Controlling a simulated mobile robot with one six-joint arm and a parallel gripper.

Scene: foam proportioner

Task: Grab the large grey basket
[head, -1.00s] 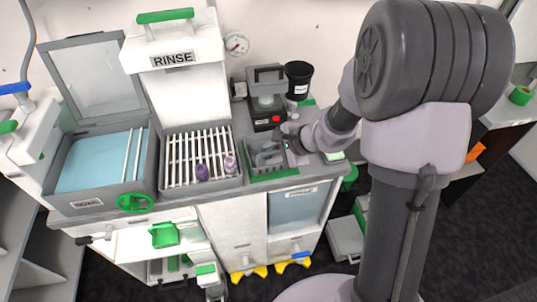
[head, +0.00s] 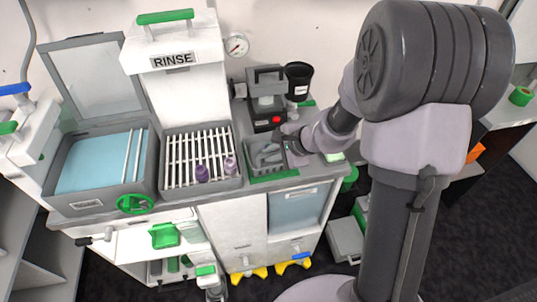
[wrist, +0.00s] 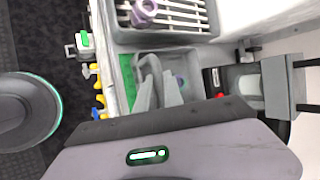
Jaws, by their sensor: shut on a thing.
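The large grey basket (head: 252,158) is at the right part of the counter, over a green mat (head: 273,176). My gripper (head: 284,148) reaches in from the right and is shut on the basket at its near side. In the wrist view, the grey basket (wrist: 143,56) is just beyond the grey fingers (wrist: 155,75) of my gripper. The fingers and the wrist housing hide part of the basket. A small purple-grey thing shows beside the fingers. Whether the basket's base touches the mat is hard to tell.
To the left is a white-barred rinse rack (head: 188,150) with two purple bottles, then a blue-filled sink (head: 100,160). A grey device with a red button (head: 268,118) and a black cup (head: 298,78) stand close behind the basket. The counter's front edge is near.

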